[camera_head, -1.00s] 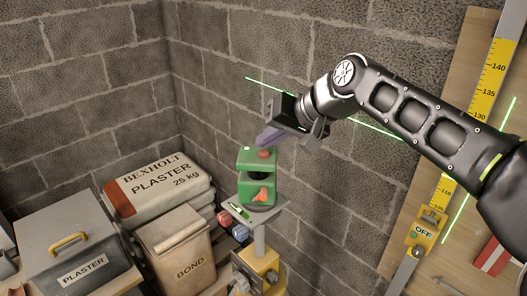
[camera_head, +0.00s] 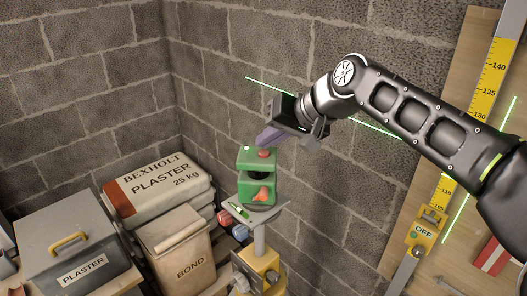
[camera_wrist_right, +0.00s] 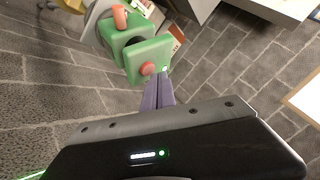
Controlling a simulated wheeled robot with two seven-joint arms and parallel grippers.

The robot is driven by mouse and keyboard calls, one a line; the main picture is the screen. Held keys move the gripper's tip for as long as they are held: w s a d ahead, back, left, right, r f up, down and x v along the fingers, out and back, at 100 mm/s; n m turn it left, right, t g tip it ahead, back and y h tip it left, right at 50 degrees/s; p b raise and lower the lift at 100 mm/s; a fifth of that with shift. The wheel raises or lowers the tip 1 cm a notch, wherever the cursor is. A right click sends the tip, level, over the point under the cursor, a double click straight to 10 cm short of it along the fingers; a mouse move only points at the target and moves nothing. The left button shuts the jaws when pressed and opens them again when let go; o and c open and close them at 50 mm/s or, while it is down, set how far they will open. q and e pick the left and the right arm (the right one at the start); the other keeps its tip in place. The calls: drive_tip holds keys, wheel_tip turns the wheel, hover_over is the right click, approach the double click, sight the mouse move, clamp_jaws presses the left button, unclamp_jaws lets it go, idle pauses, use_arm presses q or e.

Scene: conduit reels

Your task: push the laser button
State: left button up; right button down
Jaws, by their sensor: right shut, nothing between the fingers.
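The green laser level (camera_head: 257,174) stands on a small grey platform (camera_head: 246,213) on a post, near the wall corner. Its red button (camera_head: 264,154) is on top, with an orange-red knob (camera_head: 263,194) lower on its front. My right gripper (camera_head: 262,143) is shut and empty, its purple fingers just above and beside the button in the head view. In the right wrist view the shut fingertips (camera_wrist_right: 158,82) lie close to the red button (camera_wrist_right: 148,68); I cannot tell whether they touch it. A small green light shows on the laser's top. My left gripper is not in view.
A green laser line (camera_head: 384,130) runs along the block wall behind my right arm. A plaster bag (camera_head: 160,187), a bond bag (camera_head: 180,250) and a grey plaster box (camera_head: 75,240) stand at the left. A yellow measuring staff (camera_head: 489,75) is on a board at the right.

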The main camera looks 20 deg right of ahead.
sight(268, 154)
drive_tip(key=shift+f+b, duration=0.3)
drive_tip(key=shift+f, duration=0.1)
idle(0.4)
drive_tip(key=shift+r+p, duration=0.4)
drive_tip(key=shift+r, duration=0.1)
wheel_tip(268, 154, up, 6)
drive_tip(key=p, duration=0.4)
drive_tip(key=shift+p, duration=0.35)
drive_tip(key=shift+f, duration=0.1)
idle(1.7)
